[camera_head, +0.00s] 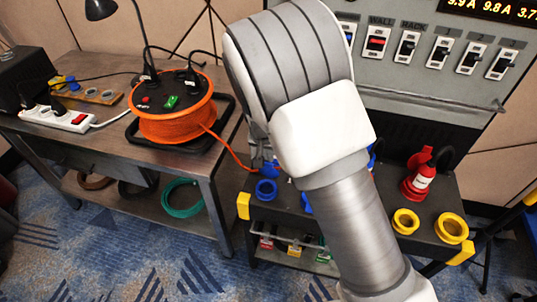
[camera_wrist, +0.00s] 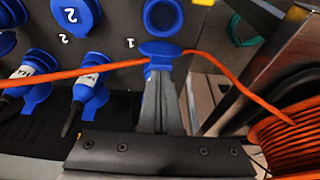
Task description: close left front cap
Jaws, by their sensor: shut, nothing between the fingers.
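In the wrist view my gripper (camera_wrist: 160,68) is shut and empty, with its fingertips at a blue cap (camera_wrist: 160,49). I cannot tell whether they touch it. The cap stands open beside a round blue socket (camera_wrist: 163,14) marked 1. In the head view this socket (camera_head: 265,190) is at the front left of the dark panel, with the raised blue cap (camera_head: 268,168) behind it. My arm hides most of my gripper and the middle of the panel there.
An orange cable (camera_wrist: 238,80) runs from the cable reel (camera_head: 172,108) past my fingertips, partly hidden by the cap. Labelled blue plugs (camera_wrist: 92,92) stand beside the fingers. Yellow sockets (camera_head: 451,228) and a red plug (camera_head: 420,180) are on the panel's right.

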